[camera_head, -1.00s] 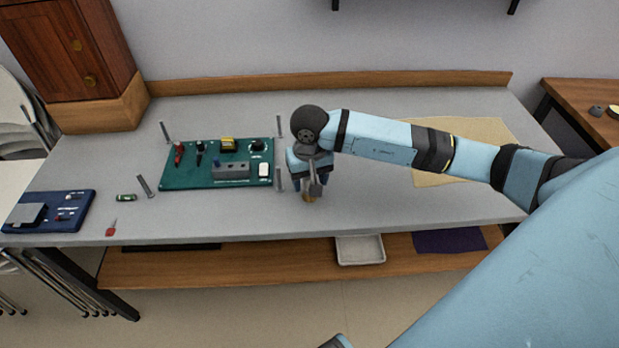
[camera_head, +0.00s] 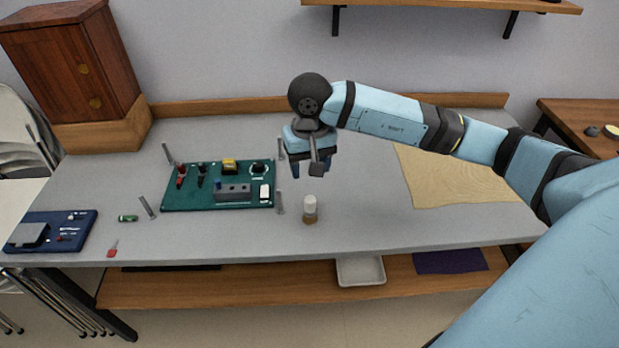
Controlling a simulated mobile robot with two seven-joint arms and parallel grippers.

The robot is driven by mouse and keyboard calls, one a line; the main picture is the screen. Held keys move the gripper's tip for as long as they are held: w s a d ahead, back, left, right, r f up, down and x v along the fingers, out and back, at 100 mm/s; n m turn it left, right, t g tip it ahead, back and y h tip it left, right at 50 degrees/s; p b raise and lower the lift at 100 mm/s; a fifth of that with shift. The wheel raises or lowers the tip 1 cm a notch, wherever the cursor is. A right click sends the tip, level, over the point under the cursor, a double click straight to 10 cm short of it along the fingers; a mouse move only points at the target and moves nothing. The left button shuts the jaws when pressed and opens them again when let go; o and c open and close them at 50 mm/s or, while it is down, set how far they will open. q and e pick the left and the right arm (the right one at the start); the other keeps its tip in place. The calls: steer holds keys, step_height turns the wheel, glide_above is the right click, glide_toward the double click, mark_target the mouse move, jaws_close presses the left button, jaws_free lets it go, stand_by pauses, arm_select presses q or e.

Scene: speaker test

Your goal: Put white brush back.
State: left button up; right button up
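A small upright item with a white upper part and a tan-brown lower part, seemingly the white brush (camera_head: 310,209), stands on the grey table right of the green board. It is too small to make out details. My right gripper (camera_head: 311,170) hangs above it, pointing down and apart from it. Its fingers are spread and nothing shows between them. My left gripper is not in view.
The green board (camera_head: 200,204) with several parts and metal posts around it lies to the left. A blue board (camera_head: 80,232) is at the far left. A tan mat (camera_head: 450,180) lies right. A white tray (camera_head: 360,272) sits on the lower shelf.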

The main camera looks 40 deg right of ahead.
steer(key=s+a+r+m+y, duration=0.1)
steer(key=s+a+m+y, duration=0.4)
steer(key=a+m+y, duration=0.5)
steer(key=s+a+m+y, duration=0.5)
steer(key=a+y, duration=0.3)
steer(key=a, duration=0.5)
steer(key=w+d+f+m+t+h, duration=0.3)
steer(key=m+t, duration=0.6)
steer(key=m, duration=0.8)
steer(key=d+f+m+t+h, duration=0.3)
steer(key=m+t+h, duration=0.35)
steer(key=m, duration=1.15)
steer(key=s+d+f+m+g+h, duration=0.2)
steer(key=s+f+m, duration=0.3)
steer(key=f+m, duration=0.3)
steer(key=s+d+f+m+g+h, duration=0.25)
steer(key=s+f+m, duration=0.25)
steer(key=f+m, duration=0.3)
arm_select(q)
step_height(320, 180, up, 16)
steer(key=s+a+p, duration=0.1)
steer(key=p, duration=2.1)
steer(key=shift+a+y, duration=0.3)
arm_select(e)
step_height(320, 180, up, 16)
steer(key=s+d+h, duration=0.1)
steer(key=shift+s+n, duration=0.15)
steer(key=shift+n, duration=0.15)
